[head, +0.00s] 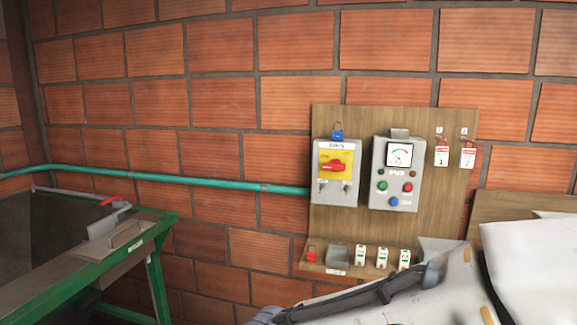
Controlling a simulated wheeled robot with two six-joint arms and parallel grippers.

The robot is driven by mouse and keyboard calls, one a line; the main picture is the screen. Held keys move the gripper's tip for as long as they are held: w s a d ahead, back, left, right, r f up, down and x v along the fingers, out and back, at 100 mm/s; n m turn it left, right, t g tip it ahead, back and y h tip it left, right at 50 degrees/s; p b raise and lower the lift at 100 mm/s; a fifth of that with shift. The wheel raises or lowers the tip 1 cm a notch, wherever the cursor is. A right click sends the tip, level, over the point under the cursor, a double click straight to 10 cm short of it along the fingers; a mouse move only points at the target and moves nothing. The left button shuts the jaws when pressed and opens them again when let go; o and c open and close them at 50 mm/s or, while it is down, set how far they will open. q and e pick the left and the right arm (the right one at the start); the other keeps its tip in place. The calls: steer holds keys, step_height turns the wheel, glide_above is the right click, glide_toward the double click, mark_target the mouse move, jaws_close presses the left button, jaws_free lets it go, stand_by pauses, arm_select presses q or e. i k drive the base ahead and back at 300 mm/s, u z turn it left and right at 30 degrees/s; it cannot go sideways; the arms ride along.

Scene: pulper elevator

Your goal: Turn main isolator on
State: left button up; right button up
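The main isolator appears to be the grey box (322,190) on the left of a wooden board on the brick wall. It has a yellow plate (345,157) with a red rotary handle (334,168), which looks about horizontal. The markings around the handle are too small to read. A blue padlock-like piece (337,134) sits at the top of the box. Neither of my grippers shows in the head view, and nothing is touching the handle.
A control box (411,180) with a dial and coloured buttons is right of the isolator. Tags (441,157) hang farther right. A shelf (341,271) below holds small items. A green-framed table (157,229) is left. A large white and dark grey shape fills the lower right.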

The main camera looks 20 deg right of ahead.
mark_target(335, 165)
steer(key=u, duration=0.15)
steer(key=i, duration=0.75)
steer(key=z, duration=0.65)
steer(key=i, duration=0.5)
steer(key=z, duration=0.6)
